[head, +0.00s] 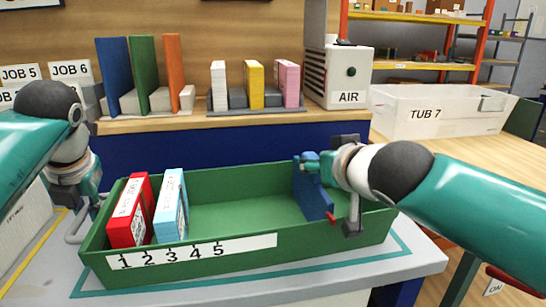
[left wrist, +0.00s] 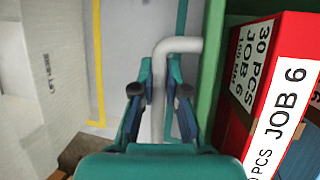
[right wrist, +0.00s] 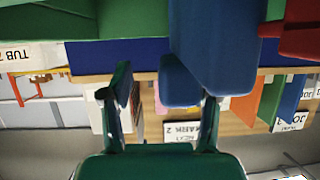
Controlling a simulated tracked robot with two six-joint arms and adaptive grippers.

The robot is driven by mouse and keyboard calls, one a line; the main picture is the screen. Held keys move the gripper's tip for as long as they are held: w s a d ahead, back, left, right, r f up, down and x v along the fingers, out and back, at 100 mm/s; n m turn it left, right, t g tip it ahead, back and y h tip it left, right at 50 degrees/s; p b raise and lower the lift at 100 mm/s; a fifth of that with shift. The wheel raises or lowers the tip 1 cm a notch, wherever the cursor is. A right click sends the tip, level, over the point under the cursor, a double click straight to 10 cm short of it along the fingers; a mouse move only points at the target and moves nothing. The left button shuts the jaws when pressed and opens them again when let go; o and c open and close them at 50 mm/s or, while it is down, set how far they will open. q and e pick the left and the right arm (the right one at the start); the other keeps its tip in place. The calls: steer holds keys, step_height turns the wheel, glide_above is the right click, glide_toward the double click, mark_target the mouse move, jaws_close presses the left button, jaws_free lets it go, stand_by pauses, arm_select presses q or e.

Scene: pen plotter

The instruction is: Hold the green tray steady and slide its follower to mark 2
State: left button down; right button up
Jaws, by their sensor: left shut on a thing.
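The green tray (head: 240,255) lies on the table, its front edge marked 1 to 5. A red box (head: 128,215) and a light blue box (head: 170,208) stand in its left part. The blue follower (head: 312,192) stands upright near the tray's right end, well right of mark 5. My left gripper (left wrist: 160,95) is shut on the tray's grey handle (left wrist: 180,45) at the left end. My right gripper (right wrist: 163,95) is open at the follower, whose blue block (right wrist: 180,85) shows between the fingers; contact cannot be told.
Behind the tray, a shelf (head: 290,119) holds coloured upright boards and boxes, with the AIR unit (head: 340,75) at its right. A white bin marked TUB 7 (head: 425,112) stands at the back right. The tray floor (head: 235,214) between the light blue box and follower is clear.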

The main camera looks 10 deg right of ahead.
steer(key=s+d+r, duration=0.1)
steer(key=s, duration=0.2)
steer(key=s+d+r, duration=0.1)
steer(key=s+r, duration=0.1)
steer(key=s, duration=0.2)
steer(key=s+d+r, duration=0.1)
steer(key=s+d, duration=0.1)
steer(key=s, duration=0.1)
steer(key=shift+s+r, duration=0.15)
steer(key=w+a+f, duration=0.2)
steer(key=w, duration=0.3)
steer(key=w+a+f, duration=0.2)
steer(key=w+f, duration=0.1)
steer(key=w, duration=0.2)
steer(key=s+a, duration=0.1)
steer(key=a, duration=2.4)
steer(key=w+d, duration=0.1)
steer(key=d, duration=2.5)
steer(key=shift+w+d+r+v, duration=0.1)
steer(key=shift+d+v, duration=0.3)
steer(key=shift+v, duration=1.5)
steer(key=shift+w+d+r+v, duration=0.15)
steer(key=shift+d+v, duration=0.25)
steer(key=shift+v, duration=1.5)
steer(key=shift+s+d+r+v, duration=0.1)
steer(key=shift+d+v, duration=0.3)
steer(key=shift+v, duration=1.45)
steer(key=shift+w, duration=0.1)
